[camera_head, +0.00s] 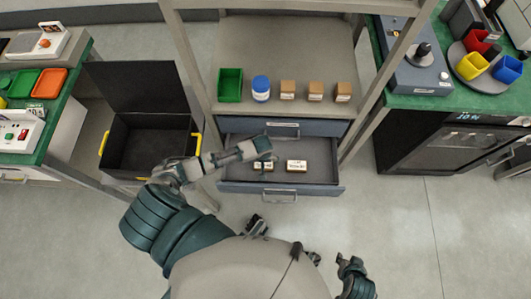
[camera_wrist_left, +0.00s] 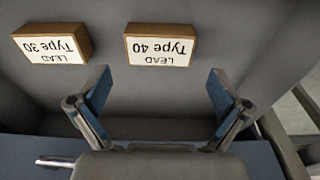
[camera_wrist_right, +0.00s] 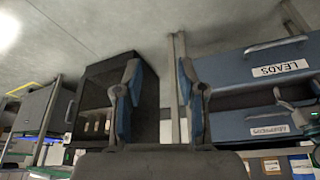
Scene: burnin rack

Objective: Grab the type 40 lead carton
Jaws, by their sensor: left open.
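The type 40 lead carton (camera_wrist_left: 159,47), a small brown box with a white label, lies in the open drawer. In the left wrist view it is upper centre, ahead of my left gripper (camera_wrist_left: 158,92) and apart from its fingers. My left gripper is open and empty. In the head view it is over the drawer and partly covers the type 40 carton (camera_head: 258,166). The type 30 lead carton (camera_wrist_left: 52,45) lies beside it and shows in the head view (camera_head: 297,166). My right gripper (camera_head: 350,262) is low in the head view; in the right wrist view (camera_wrist_right: 158,92) its fingers are apart and empty.
The open drawer (camera_head: 235,186) has walls around the cartons. The shelf above it holds a green bin (camera_head: 230,85), a blue-lidded jar (camera_head: 261,88) and several brown boxes (camera_head: 315,91). A black open box (camera_head: 150,145) stands left. Green-topped benches flank the rack.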

